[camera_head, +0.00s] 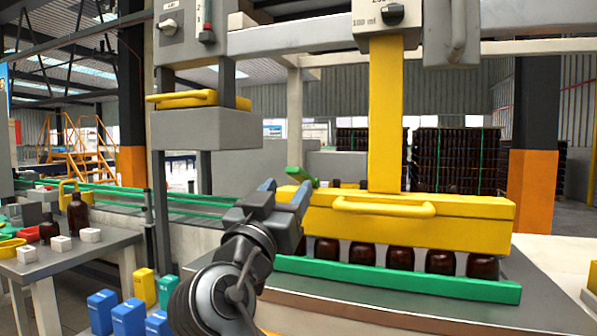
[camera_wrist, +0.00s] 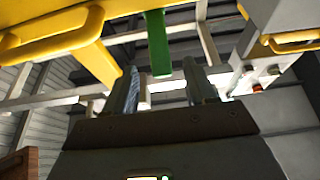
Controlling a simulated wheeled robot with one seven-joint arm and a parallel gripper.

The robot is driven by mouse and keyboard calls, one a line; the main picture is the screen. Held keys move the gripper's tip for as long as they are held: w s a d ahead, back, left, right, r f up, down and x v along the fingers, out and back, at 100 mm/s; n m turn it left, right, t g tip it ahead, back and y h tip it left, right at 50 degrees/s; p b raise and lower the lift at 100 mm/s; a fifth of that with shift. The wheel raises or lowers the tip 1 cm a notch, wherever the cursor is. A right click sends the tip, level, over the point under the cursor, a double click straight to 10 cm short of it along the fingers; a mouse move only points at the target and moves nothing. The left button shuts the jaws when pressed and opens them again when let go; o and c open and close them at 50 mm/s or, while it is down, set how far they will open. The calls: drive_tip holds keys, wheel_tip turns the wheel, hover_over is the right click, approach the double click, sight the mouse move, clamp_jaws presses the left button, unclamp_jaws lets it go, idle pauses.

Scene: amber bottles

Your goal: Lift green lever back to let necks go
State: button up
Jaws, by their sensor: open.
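The green lever (camera_head: 301,177) sticks out at the left end of the yellow gripping head (camera_head: 420,219). In the wrist view the lever (camera_wrist: 158,45) hangs down from the yellow head (camera_wrist: 45,45), between the lines of my two fingers. My gripper (camera_head: 284,192) is open and empty, its blue-tipped fingers near the lever at the head's left end. In the wrist view my gripper (camera_wrist: 165,90) shows a gap around the lever's lower end; I cannot tell whether a finger touches it. Several amber bottles (camera_head: 401,257) stand in a row beneath the head, their necks hidden inside it.
A yellow handle bar (camera_head: 384,208) runs along the head's front. A green rail (camera_head: 400,279) lies before the bottles. A yellow column (camera_head: 385,115) rises above the head. At left, a side table (camera_head: 90,250) holds a bottle and white blocks; blue boxes (camera_head: 128,317) stand below.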

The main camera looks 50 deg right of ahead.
sight(296, 177)
drive_tip(key=p+x, duration=0.2)
drive_tip(key=x, duration=0.5)
drive_tip(key=shift+w+d+r, duration=0.1)
drive_tip(key=shift+d+r, duration=0.05)
drive_tip(key=shift+d, duration=0.2)
clamp_jaws()
